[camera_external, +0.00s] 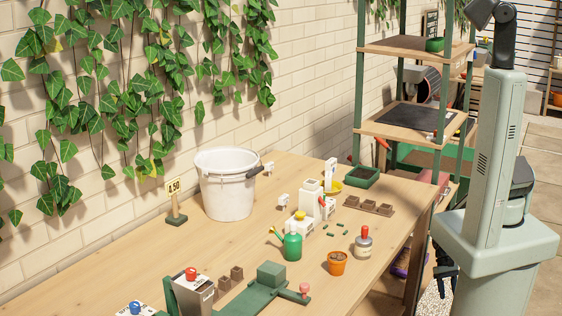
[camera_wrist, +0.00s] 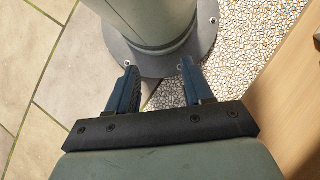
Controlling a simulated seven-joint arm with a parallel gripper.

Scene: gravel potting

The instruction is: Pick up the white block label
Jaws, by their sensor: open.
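Several small white pieces stand on the wooden table in the external view, and I cannot tell for sure which one is the white block label. One small white block (camera_external: 283,201) stands right of the white bucket, and another small white piece (camera_external: 268,169) is behind it. A taller white block (camera_external: 311,198) stands near the table's middle, and one more (camera_external: 331,172) is farther back. My gripper (camera_external: 445,272) hangs off the table's right side, far from all of them. In the wrist view my gripper (camera_wrist: 158,66) is open, its two fingers apart with nothing between them.
A green-posted shelf (camera_external: 405,115) is behind. The wrist view shows paving (camera_wrist: 35,70) and gravel (camera_wrist: 245,60).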

